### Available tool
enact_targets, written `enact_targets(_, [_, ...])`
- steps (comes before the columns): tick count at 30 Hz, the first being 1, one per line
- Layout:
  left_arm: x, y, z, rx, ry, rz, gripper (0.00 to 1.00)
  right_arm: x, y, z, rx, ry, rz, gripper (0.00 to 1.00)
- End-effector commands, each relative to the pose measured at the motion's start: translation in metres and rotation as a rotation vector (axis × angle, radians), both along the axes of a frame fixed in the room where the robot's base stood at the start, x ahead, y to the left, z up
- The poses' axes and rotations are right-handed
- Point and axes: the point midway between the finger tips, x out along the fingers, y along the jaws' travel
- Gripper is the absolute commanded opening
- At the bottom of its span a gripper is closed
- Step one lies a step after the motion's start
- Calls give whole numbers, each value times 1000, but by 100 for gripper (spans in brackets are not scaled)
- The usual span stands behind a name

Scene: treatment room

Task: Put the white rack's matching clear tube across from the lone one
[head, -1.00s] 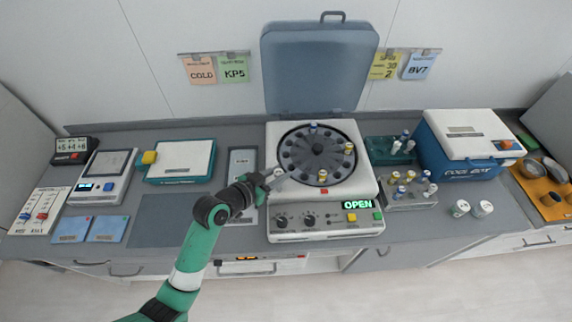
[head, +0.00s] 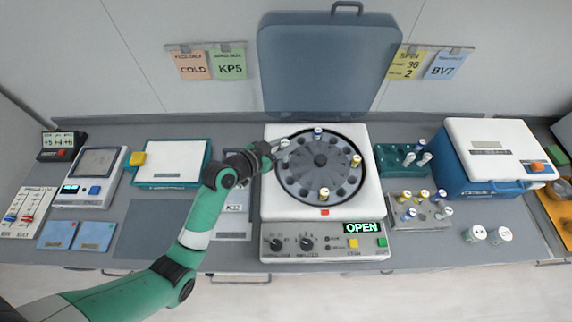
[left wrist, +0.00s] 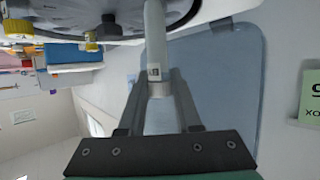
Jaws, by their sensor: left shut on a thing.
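My left gripper (head: 274,149) is shut on a clear tube (head: 284,144) at the upper left edge of the open centrifuge's dark rotor (head: 320,178). The tube with its label also shows between the fingers in the left wrist view (left wrist: 156,45). I cannot tell whether its end is inside a hole. In the rotor stand a blue-capped tube (head: 318,132) at the back, a yellow-capped tube (head: 324,193) at the front, roughly across from it, and another yellow-capped tube (head: 356,160) at the right. The pale rack (head: 433,226) at the right holds several capped tubes. My right gripper is out of view.
The centrifuge lid (head: 325,70) stands raised behind the rotor; its display (head: 365,227) reads OPEN. A green rack (head: 388,155) with tubes and a blue cool box (head: 490,180) stand right. Two small jars (head: 475,234) sit in front. The dark mat (head: 155,228) at left is clear.

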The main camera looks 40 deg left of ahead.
Motion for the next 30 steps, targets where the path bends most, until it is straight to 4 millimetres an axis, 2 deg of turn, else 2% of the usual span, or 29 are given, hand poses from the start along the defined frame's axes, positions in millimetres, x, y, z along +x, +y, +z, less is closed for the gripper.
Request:
enact_targets(1, [-1, 0, -17, -2, 5, 1, 0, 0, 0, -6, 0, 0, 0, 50])
enact_targets(4, [0, 0, -36, -2, 4, 1, 0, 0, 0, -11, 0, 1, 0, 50])
enact_targets(6, [0, 0, -44, -1, 1, -1, 0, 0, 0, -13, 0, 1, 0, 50])
enact_targets(11, [0, 0, -47, 0, 0, 0, 0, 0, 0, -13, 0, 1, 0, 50])
enact_targets(18, [0, 0, -83, -2, 2, 1, 0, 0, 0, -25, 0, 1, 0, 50])
enact_targets(29, [0, 0, -87, 0, -1, 0, 0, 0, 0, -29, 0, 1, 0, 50])
enact_targets(30, [0, 0, -86, 0, 0, 0, 38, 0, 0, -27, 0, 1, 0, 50])
